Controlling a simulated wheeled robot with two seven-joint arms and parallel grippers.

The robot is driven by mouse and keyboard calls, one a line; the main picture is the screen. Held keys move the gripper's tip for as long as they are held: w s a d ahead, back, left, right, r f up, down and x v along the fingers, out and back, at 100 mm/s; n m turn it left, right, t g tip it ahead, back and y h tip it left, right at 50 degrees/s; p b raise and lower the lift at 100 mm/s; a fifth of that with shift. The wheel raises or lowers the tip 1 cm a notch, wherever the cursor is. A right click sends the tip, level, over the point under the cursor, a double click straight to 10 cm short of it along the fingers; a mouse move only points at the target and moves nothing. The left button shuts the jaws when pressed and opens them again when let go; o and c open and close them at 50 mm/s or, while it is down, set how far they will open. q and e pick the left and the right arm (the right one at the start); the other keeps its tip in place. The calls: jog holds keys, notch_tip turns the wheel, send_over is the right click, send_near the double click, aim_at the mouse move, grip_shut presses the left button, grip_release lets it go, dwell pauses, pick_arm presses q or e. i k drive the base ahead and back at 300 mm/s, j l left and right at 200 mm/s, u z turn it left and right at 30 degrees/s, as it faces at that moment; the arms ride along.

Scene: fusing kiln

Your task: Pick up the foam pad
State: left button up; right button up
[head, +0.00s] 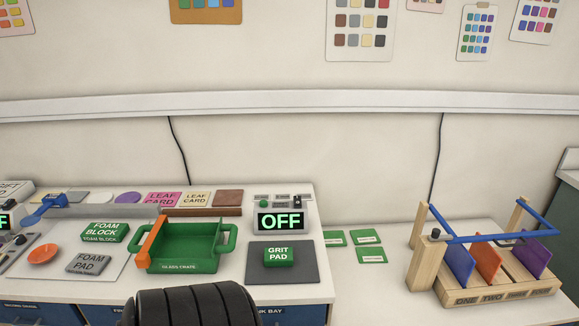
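The foam pad (88,263) is a small grey block with "FOAM PAD" on it, at the lower left of the head view. It lies flat on a pale sheet (112,279) on the white bench. It is in full view, with nothing on top of it. It sits right of an orange dish (43,254), in front of a green foam block (104,231), and left of a green crate (187,266). Neither of my grippers shows in the view.
The crate has an orange bar across its left side. A green grit pad (279,254) lies on a dark mat (309,263) under an "OFF" display box (281,219). A wooden rack (486,288) with coloured panels stands at right. Bench is clear between mat and rack, before green cards (371,255).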

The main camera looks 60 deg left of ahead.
aim_at(83, 263)
jog(key=i+u, duration=0.1)
jog(key=u, duration=0.3)
jog(key=i+u, duration=0.1)
jog(key=u, duration=0.25)
jog(key=l+u, duration=0.1)
jog(key=u, duration=0.3)
jog(key=i+l+u, duration=0.1)
jog(key=u, duration=0.25)
